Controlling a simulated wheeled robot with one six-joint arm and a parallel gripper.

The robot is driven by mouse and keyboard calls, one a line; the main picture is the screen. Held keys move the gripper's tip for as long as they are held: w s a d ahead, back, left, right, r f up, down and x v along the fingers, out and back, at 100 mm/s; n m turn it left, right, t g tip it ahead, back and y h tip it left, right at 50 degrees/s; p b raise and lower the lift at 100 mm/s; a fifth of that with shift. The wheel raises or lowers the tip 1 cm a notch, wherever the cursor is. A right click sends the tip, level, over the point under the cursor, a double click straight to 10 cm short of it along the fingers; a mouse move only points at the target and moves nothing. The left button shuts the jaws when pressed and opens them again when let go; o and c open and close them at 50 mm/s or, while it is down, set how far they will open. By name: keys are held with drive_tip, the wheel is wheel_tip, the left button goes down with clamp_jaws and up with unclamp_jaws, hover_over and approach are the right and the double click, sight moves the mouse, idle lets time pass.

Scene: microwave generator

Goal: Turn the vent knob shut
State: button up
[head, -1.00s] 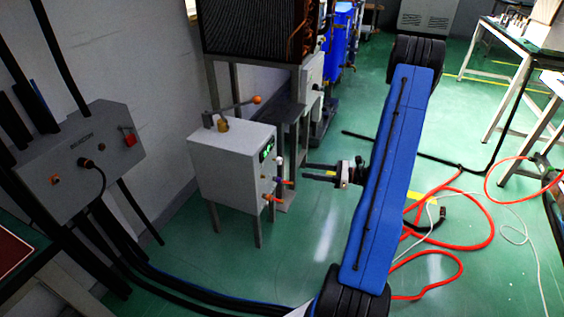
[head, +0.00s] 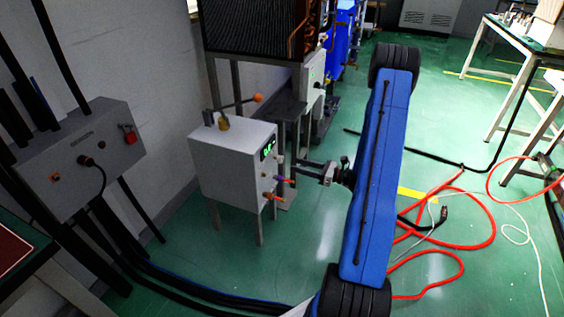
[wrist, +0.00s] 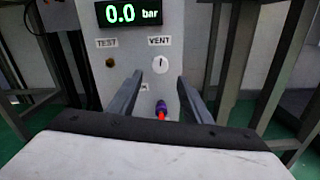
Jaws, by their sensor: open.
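The vent knob (wrist: 160,64) is a pale round disc with a dark upright mark under the VENT label on the grey box's front panel. In the head view, the box (head: 225,165) stands on legs left of my arm, and the vent knob cannot be made out clearly. My gripper (wrist: 159,77) is open and empty, its two fingers reaching toward the panel on either side of the knob's line. I cannot tell how far the tips are from the panel. In the head view, my gripper (head: 302,164) is just right of the panel.
A purple and red fitting (wrist: 161,108) sits below the knob, between my fingers in the picture. The display (wrist: 128,13) reads 0.0 bar. A brown-black TEST port (wrist: 110,62) is left of the knob. A metal frame (head: 290,128) stands behind the box. Red hose (head: 470,243) lies right of my arm.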

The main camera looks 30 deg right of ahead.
sight(282, 161)
drive_tip(key=x, duration=0.8)
drive_tip(key=shift+w+a, duration=0.2)
drive_tip(key=shift+w, duration=0.05)
drive_tip(key=shift+c, duration=0.4)
drive_tip(key=c, duration=1)
